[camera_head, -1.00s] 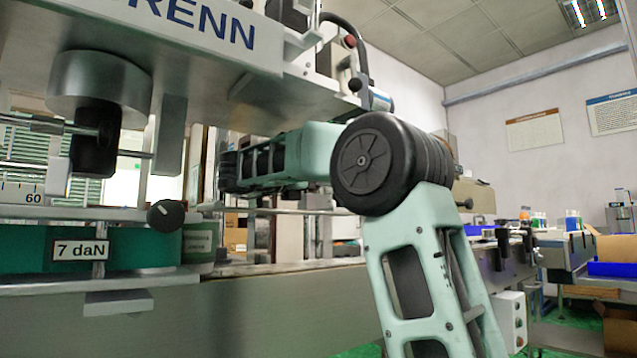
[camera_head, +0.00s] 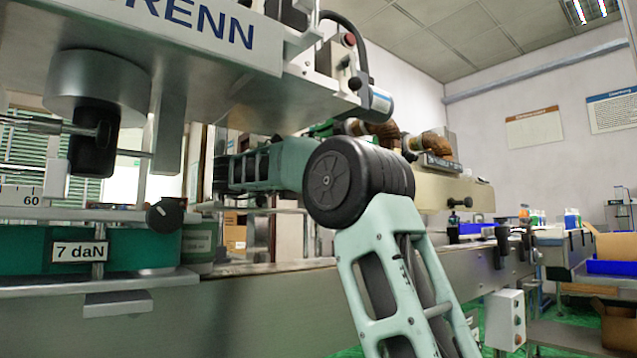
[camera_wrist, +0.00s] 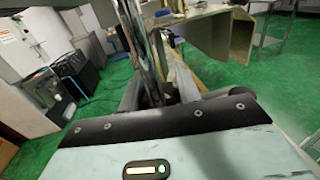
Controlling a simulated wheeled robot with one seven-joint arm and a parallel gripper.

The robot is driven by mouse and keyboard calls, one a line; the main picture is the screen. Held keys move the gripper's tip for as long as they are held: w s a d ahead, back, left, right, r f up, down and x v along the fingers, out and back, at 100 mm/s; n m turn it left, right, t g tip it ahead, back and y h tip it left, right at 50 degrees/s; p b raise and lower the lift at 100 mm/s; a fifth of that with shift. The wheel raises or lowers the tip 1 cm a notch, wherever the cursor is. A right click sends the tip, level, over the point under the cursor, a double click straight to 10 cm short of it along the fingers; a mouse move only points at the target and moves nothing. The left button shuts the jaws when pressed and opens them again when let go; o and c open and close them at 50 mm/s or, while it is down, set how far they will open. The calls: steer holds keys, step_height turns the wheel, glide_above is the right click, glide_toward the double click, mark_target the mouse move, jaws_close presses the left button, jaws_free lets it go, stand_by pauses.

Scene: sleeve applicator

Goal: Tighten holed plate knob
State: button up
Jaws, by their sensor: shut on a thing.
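In the wrist view my gripper (camera_wrist: 165,95) is shut on a small dark thing, taken to be the holed plate knob, at the foot of an upright shiny metal bar (camera_wrist: 140,40). The knob is mostly hidden between the dark fingers, and its tightness cannot be told. In the head view my arm reaches left behind the machine's front parts, and my gripper is hidden there. Two other black knobs show on the machine: a large one (camera_head: 95,142) under a steel cylinder, and a small one with a white mark (camera_head: 164,214) above the green band.
The machine's upper beam (camera_head: 200,50) hangs over my forearm. A steel conveyor side (camera_head: 260,305) runs below it. A beige machine unit (camera_head: 455,190) stands behind my elbow. Green floor (camera_wrist: 215,75) lies open in the wrist view, with white cabinets (camera_wrist: 35,40) at left.

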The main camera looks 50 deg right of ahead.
stand_by(0.3)
steer(key=o, duration=1)
steer(key=shift+a, duration=0.1)
steer(key=shift+p+v, duration=2.3)
steer(key=shift+v, duration=6.35)
steer(key=shift+w, duration=0.15)
